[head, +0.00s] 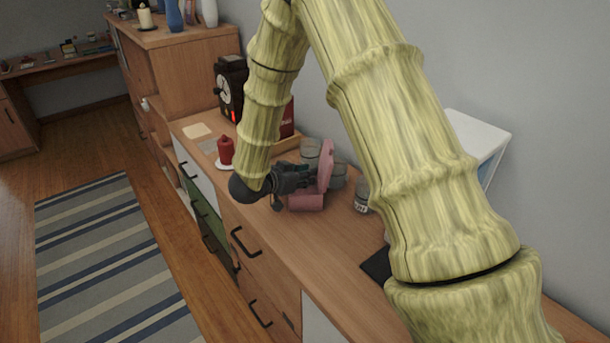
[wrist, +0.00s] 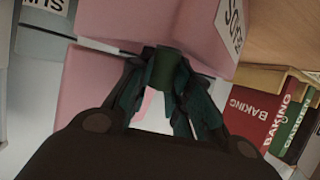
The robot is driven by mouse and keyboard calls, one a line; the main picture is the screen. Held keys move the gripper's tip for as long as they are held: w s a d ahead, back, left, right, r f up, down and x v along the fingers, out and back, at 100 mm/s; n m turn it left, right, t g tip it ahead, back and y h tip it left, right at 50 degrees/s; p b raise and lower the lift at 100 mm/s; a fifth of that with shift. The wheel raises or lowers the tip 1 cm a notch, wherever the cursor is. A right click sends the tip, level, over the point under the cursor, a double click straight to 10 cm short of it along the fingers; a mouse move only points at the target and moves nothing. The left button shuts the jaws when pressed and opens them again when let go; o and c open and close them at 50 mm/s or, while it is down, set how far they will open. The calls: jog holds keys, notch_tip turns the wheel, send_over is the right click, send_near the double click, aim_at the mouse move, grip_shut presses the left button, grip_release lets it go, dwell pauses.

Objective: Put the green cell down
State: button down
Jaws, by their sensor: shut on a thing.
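My gripper (head: 303,180) is over the wooden cabinet top in the head view, beside a pink container. In the wrist view my gripper (wrist: 160,75) is shut on the green cell (wrist: 163,66), a short dark green cylinder between the fingertips. The cell sits right in front of the pink surface; I cannot tell if it touches it. The cell cannot be made out in the head view.
The pink container (head: 325,165) has a tilted upper part and carries a partly hidden label in the wrist view. Grey-green jars (head: 311,150) stand behind it. A red candle (head: 226,151) and a dark clock (head: 230,88) stand farther left. Books (wrist: 255,112) are close at right.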

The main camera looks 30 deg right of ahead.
jog(key=shift+f, duration=0.6)
jog(key=c, duration=1.3)
grip_release()
jog(key=shift+r, duration=0.55)
jog(key=b+v, duration=0.1)
jog(key=v, duration=1.1)
